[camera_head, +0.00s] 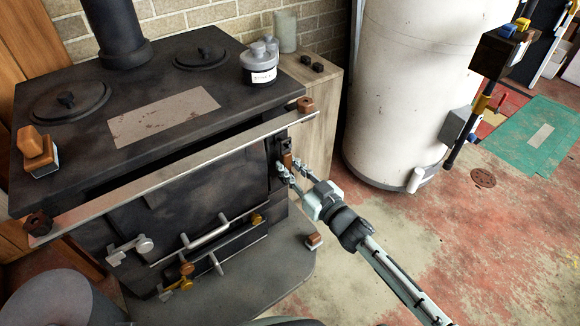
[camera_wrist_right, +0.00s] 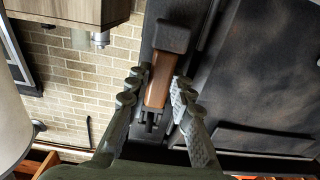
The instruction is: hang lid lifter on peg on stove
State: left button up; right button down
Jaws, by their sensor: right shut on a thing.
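My right gripper (camera_head: 287,172) is at the right end of the black stove's (camera_head: 200,175) front, below the pale front rail. It is shut on a brown wooden piece with a dark end, which I take to be the lid lifter (camera_head: 287,160). In the right wrist view the lid lifter (camera_wrist_right: 159,82) lies between the two ridged fingers (camera_wrist_right: 155,94), with its dark block beyond them. It is close against the dark stove metal; I cannot tell whether they touch. A peg is not clearly seen. My left gripper is not in view.
A wooden cabinet (camera_head: 325,115) is right of the stove, then a white tank (camera_head: 405,90). Handles stick out from the stove front.

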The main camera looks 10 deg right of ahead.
jog(key=c, duration=1.3)
grip_release()
jog(key=shift+o, duration=0.2)
jog(key=shift+s+f, duration=0.1)
jog(key=shift+s+d, duration=0.15)
jog(key=shift+s, duration=0.1)
jog(key=v, duration=1.1)
jog(key=shift+s, duration=0.15)
